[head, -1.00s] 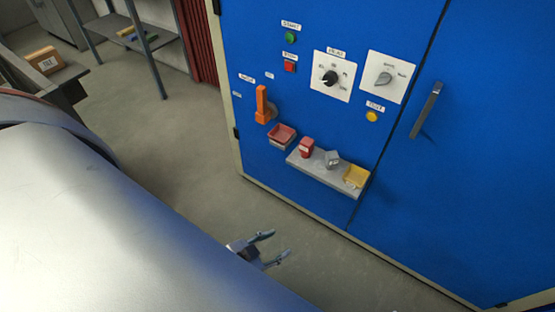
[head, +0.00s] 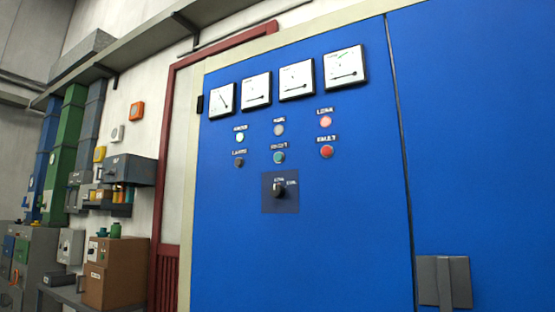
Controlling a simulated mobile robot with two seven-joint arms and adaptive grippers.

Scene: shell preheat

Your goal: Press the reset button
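The blue cabinet (head: 310,240) fills the middle and right of the head view. A teal-green round button (head: 279,157) sits in the middle of its lower row. The small label above it is blurred but seems to read RESET. To its left is a dark button (head: 238,162), and to its right a red one (head: 326,152) whose label looks like FAULT. Above them are a lit pale-green lamp (head: 240,138), a grey-white lamp (head: 279,130) and a lit pinkish-red lamp (head: 326,121). Neither of my grippers is in view.
A black rotary switch (head: 279,189) on a dark plate sits below the buttons. Several dial gauges (head: 256,90) line the cabinet's top. A grey plate-like thing (head: 436,280), unclear, shows at the lower right. Left are a cardboard box (head: 115,272) and wall-mounted boxes (head: 130,169).

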